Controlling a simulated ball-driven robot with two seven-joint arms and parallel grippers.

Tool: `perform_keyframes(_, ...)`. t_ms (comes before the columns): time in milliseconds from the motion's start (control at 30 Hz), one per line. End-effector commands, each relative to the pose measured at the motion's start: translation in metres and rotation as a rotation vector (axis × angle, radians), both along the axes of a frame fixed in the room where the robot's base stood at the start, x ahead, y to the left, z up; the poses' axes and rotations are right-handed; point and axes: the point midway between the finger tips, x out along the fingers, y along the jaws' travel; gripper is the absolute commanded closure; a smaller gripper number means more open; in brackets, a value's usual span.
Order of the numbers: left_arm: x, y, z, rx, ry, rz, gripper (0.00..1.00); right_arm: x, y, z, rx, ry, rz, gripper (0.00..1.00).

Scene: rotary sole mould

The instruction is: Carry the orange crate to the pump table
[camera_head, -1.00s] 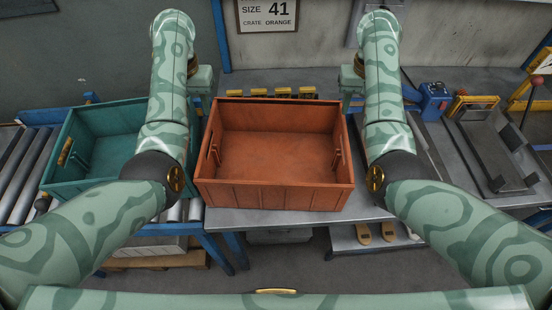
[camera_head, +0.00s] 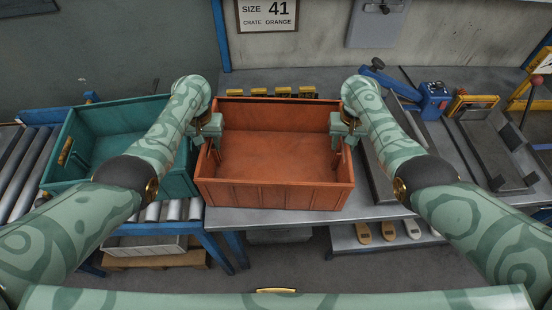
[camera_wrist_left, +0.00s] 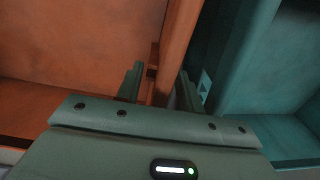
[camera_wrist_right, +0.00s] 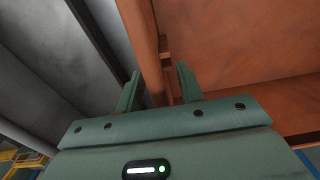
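The empty orange crate (camera_head: 275,197) sits upright on a grey metal table (camera_head: 255,219). My left gripper (camera_head: 211,146) is at the crate's left side wall. In the left wrist view, its two fingers (camera_wrist_left: 160,76) stand apart, one on each side of that wall. My right gripper (camera_head: 345,140) is at the right side wall. In the right wrist view, its fingers (camera_wrist_right: 158,74) also stand apart on either side of the wall. Neither gripper is visibly closed on the crate. I cannot tell which surface is the pump table.
A teal crate (camera_head: 178,186) stands close on the left, on a roller conveyor (camera_head: 30,165). Yellow blocks (camera_head: 270,92) line the table behind the orange crate. A blue device (camera_head: 434,100) and dark mould plates (camera_head: 490,150) are at the right. Soles (camera_head: 388,232) lie on a lower shelf.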

Motion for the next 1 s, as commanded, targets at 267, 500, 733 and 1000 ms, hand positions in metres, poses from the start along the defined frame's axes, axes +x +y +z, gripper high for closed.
perform_keyframes(267, 0.0003, -0.0001, -0.0003, 0.0, -0.001, 0.0, 0.66, 0.0003, 0.0001, -0.0002, 0.0, -0.001, 0.0, 0.66)
perform_keyframes(500, 0.0002, -0.0002, -0.0002, 0.0, -0.001, 0.0, 1.0, 0.0002, 0.0002, -0.0001, 0.0, -0.001, 0.0, 1.0)
perform_keyframes(733, 0.0002, -0.0002, -0.0001, 0.0, 0.0, 0.0, 1.0, 0.0002, 0.0003, 0.0, 0.0, -0.001, 0.0, 1.0)
perform_keyframes(1000, 0.0002, -0.0002, 0.0, 0.0, 0.0, -0.001, 1.0, 0.0002, 0.0003, 0.0001, 0.0, 0.0, 0.0, 1.0)
